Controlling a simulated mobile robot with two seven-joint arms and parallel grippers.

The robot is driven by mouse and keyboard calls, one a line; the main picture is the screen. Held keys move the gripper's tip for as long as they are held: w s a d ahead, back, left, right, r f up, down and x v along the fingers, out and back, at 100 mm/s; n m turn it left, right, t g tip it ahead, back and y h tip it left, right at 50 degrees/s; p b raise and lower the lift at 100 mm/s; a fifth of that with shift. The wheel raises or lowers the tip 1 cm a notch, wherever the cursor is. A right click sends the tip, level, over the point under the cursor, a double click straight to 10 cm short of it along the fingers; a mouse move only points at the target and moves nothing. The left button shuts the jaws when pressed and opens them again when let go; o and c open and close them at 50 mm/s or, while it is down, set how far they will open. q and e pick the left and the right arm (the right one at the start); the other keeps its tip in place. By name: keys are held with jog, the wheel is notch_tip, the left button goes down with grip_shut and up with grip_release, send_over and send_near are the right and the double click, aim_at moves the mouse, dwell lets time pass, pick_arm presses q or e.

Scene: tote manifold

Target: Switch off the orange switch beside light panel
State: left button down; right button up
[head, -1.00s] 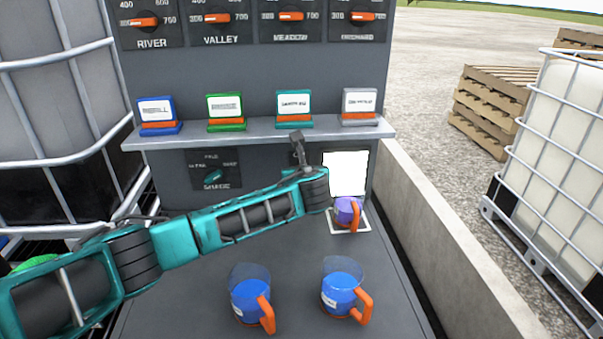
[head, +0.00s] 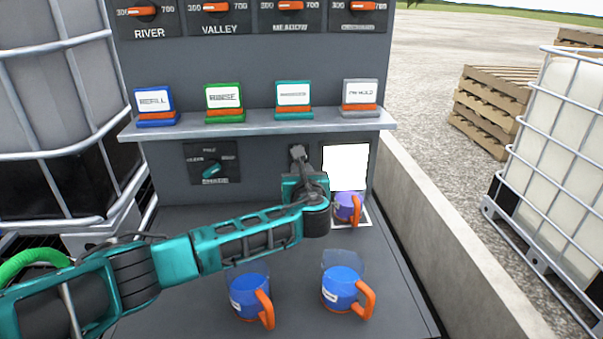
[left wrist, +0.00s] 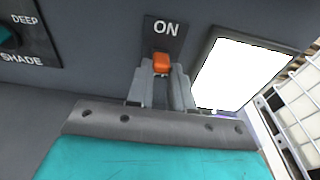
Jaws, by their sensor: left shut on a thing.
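The orange switch (left wrist: 161,63) shows in the left wrist view on a dark plate under the word ON. It sits just left of the lit white light panel (left wrist: 243,72), which also shows in the head view (head: 345,166). My left gripper (left wrist: 161,82) is at the switch, its two fingers on either side of the switch's lower part, shut on it. In the head view my left gripper (head: 298,155) reaches the grey back wall left of the light panel and hides the switch. My right gripper is not in view.
A purple cup (head: 346,207) stands on a white square below the light panel. Two blue-filled jugs with orange handles, one left (head: 250,294) and one right (head: 342,288), stand on the bench near my forearm. A shelf (head: 255,128) with several coloured card holders runs above.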

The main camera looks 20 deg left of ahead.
pick_arm(q)
jog(key=c, duration=1)
grip_release()
jog(key=shift+s, duration=0.1)
jog(key=p+v, duration=0.1)
jog(key=v, duration=1.1)
jog(key=shift+s, duration=0.35)
jog(key=shift+d, duration=0.1)
jog(key=shift+c, duration=0.3)
